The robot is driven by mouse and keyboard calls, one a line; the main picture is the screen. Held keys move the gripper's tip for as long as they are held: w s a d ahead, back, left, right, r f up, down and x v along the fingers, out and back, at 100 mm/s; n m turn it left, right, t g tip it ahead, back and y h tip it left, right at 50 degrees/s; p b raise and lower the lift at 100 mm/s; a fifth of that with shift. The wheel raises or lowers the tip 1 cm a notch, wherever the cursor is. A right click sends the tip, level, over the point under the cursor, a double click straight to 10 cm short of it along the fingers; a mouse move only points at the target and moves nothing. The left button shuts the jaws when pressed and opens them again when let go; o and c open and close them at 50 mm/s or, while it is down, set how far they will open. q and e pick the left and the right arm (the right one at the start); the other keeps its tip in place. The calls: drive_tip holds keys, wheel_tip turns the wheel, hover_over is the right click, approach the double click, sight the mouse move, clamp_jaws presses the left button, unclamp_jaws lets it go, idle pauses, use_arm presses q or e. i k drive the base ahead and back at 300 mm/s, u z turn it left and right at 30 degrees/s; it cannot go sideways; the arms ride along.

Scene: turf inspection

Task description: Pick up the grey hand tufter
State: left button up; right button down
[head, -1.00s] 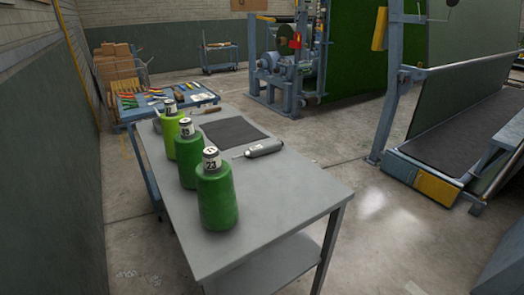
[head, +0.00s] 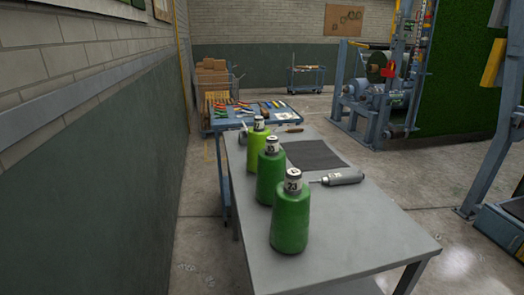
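The grey hand tufter (head: 341,178) lies on the grey metal table (head: 350,226) in the head view. Its thick grey body points right and its thin needle end points left. It lies just in front of a dark mat (head: 314,155) and to the right of the green yarn cones. Neither of my grippers shows in the view.
Three green yarn cones, the nearest (head: 290,218), the middle one (head: 270,175) and the farthest (head: 258,138), stand along the table's left side. A blue tool cart (head: 270,118) stands behind the table. A wall (head: 90,190) runs along the left. Floor is open to the right.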

sight(355, 176)
drive_tip(key=z, duration=2.2)
drive_tip(key=i, duration=1.45)
drive_tip(key=u, duration=3.2)
